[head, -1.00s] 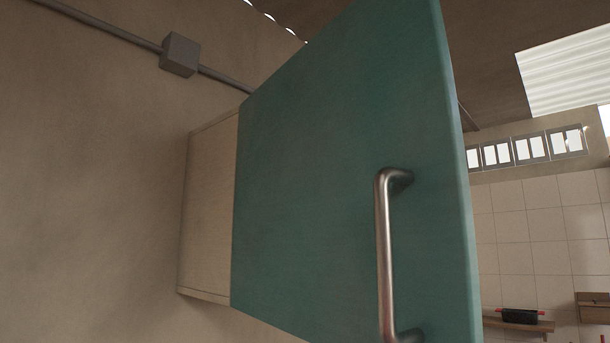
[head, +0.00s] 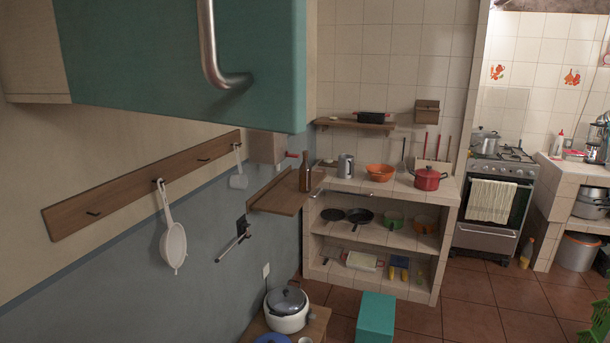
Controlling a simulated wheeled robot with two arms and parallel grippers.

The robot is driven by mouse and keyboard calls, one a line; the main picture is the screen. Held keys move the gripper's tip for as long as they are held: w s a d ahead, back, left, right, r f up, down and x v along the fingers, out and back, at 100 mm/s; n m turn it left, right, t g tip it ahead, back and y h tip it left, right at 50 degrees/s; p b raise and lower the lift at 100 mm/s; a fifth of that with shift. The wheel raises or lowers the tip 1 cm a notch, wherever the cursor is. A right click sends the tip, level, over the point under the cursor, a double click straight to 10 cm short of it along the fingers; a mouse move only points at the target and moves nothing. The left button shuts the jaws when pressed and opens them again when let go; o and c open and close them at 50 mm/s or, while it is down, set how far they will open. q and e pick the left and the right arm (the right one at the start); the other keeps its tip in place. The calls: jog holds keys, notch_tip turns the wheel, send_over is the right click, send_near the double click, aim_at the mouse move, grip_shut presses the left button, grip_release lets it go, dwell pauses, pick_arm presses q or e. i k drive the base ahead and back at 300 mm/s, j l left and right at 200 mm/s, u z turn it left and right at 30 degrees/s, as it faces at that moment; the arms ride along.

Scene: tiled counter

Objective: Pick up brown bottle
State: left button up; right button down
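The brown bottle (head: 305,173) stands upright on a small wooden wall shelf (head: 279,199), left of the tiled counter. Its neck and body show clearly. Neither of my grippers shows in the head view.
A teal cabinet door (head: 150,60) with a metal handle fills the upper left. The tiled counter (head: 340,183) holds a metal can, an orange bowl and a red pot (head: 427,178). A white pot (head: 287,310) sits low in front. Tiled floor is open before the stove (head: 492,215).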

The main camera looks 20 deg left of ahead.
aim_at(305, 169)
jog(key=i+l, duration=0.35)
jog(key=i, duration=0.2)
jog(key=i+l, duration=0.35)
jog(key=i, duration=0.25)
jog(key=i+l, duration=0.35)
jog(key=i, duration=0.2)
jog(key=i+l, duration=0.35)
jog(key=i, duration=0.25)
jog(key=i+l, duration=0.35)
jog(key=i, duration=0.2)
jog(key=i+l+u, duration=0.1)
jog(key=u, duration=0.4)
jog(key=i+l+u, duration=0.15)
jog(key=u, duration=0.3)
jog(key=i+l+u, duration=0.15)
jog(key=u, duration=0.35)
jog(key=l+u, duration=0.3)
jog(key=u, duration=0.2)
